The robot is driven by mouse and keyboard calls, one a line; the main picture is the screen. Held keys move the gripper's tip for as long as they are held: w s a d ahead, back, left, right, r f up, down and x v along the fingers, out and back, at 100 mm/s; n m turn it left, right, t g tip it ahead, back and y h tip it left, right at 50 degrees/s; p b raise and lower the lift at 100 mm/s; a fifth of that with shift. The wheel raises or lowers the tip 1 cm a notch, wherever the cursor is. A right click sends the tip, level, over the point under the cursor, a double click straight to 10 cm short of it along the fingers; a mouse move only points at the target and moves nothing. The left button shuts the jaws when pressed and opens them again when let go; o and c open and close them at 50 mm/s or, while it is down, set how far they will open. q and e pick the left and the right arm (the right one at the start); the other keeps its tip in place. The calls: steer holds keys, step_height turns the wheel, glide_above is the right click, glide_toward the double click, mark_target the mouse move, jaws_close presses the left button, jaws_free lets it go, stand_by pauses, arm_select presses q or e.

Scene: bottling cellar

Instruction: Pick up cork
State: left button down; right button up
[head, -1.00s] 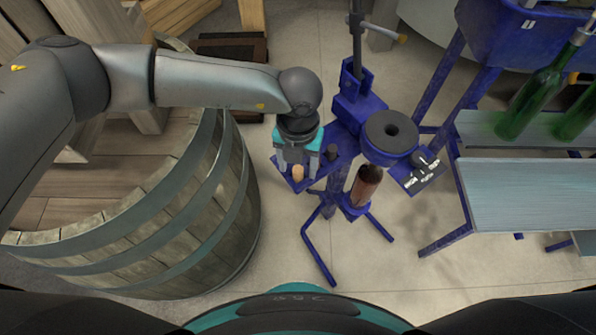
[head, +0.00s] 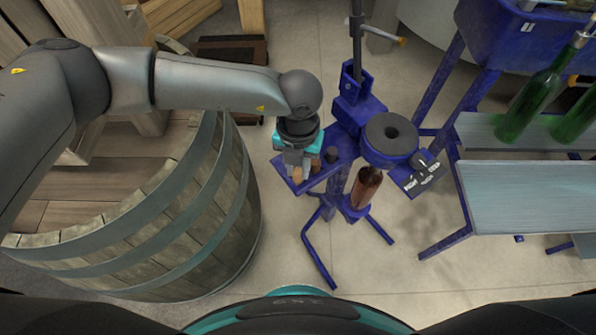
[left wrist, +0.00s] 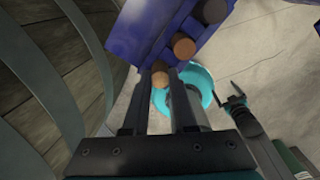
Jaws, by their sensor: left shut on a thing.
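My left gripper (head: 297,168) is at the small blue tray (head: 282,172) on the left side of the blue corking machine. It is shut on a light tan cork (head: 297,174), which shows between the fingertips. In the left wrist view the same cork (left wrist: 161,78) sits between the two dark fingers (left wrist: 164,80), at the tray's edge. Whether the cork touches the tray is hard to tell. Two darker corks, a brown one (left wrist: 184,47) and a grey-brown one (left wrist: 213,10), lie in the tray beyond it.
The blue corking machine has a black ring (head: 391,133) and a brown bottle (head: 366,187) below it. A large wooden barrel (head: 205,210) stands close at the left. The floor in front is clear.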

mark_target(298, 181)
arm_select(q)
step_height(298, 181, up, 20)
steer(key=p, duration=0.2)
steer(key=shift+p, duration=0.4)
stand_by(0.8)
